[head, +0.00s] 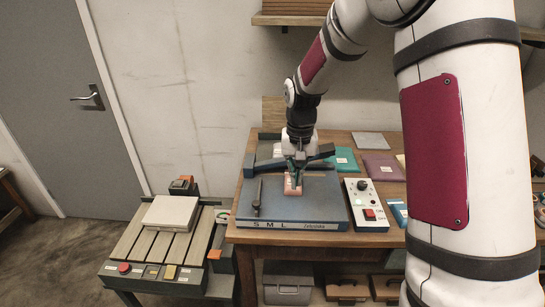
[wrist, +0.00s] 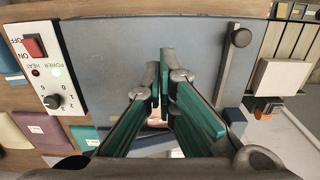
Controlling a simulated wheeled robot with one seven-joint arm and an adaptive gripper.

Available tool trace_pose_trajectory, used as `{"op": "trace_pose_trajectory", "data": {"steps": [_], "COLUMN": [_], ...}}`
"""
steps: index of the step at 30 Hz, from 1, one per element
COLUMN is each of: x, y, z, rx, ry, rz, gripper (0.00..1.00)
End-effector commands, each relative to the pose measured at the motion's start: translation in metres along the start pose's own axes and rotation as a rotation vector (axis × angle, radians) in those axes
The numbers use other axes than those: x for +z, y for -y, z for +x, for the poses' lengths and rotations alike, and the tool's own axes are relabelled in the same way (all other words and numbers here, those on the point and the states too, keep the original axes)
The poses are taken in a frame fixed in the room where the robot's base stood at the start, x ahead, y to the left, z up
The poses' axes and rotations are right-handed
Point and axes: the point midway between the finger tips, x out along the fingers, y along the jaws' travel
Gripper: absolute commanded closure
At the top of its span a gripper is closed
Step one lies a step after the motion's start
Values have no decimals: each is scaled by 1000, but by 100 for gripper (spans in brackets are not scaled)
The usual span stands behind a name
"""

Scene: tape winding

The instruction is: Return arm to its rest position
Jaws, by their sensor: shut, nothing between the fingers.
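My gripper (head: 299,158) is at the end of my arm, which reaches down from the upper right in the head view. It is above the blue-grey machine plate (head: 318,212) marked "S M L" on the wooden table. In the wrist view my gripper (wrist: 160,82) shows two green-padded fingers with their tips together and nothing between them. A small pinkish block (head: 292,186) is on the plate under the fingertips; the fingers mostly hide it in the wrist view. I cannot tell whether the fingers touch it.
A control box (head: 367,203) with a red switch stands right of the plate. Teal and purple packets (head: 383,167) lie behind it. A slatted conveyor (head: 153,249) carrying a pale flat box (head: 170,213) stands at left. A wooden shelf (head: 290,19) hangs above.

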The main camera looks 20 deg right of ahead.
Motion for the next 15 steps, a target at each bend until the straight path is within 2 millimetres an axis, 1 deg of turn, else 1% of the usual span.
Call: {"op": "trace_pose_trajectory", "data": {"steps": [2, 5, 8, 11, 12, 15], "x": [0, 5, 16, 36, 44, 68], "y": [0, -1, -2, -6, -8, -12], "z": [-2, -13, -38, -70, -83, -111], "rx": [0, 0, 0, 1, 1, 0], "ry": [-2, -16, -47, -88, -105, -148], "rz": [-1, -10, -31, -60, -73, -104], "gripper": [100, 100, 100, 100, 100, 100]}}
